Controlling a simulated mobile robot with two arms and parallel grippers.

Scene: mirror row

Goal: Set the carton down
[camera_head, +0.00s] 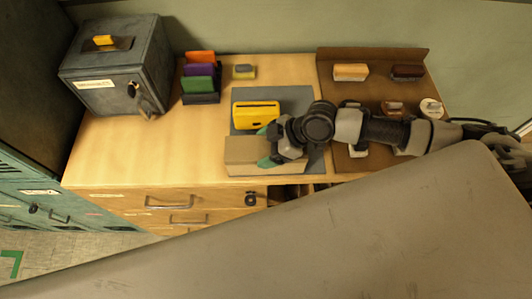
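A plain tan-brown carton (243,152) is at the front edge of the wooden bench, over the near part of a grey mat (296,98). My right gripper (269,146) comes in from the right, with its teal fingers at the far and near sides of the carton's right end. It looks shut on the carton. The wrist hides part of that end, and I cannot tell whether the carton's underside touches the mat. My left gripper is not in view.
A yellow case (254,113) lies right behind the carton. A brown mat (341,163) with several brushes and a tin is under my arm. A coloured file rack (201,88) and grey metal box (117,72) stand left. The bench top (150,152) is bare at front left.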

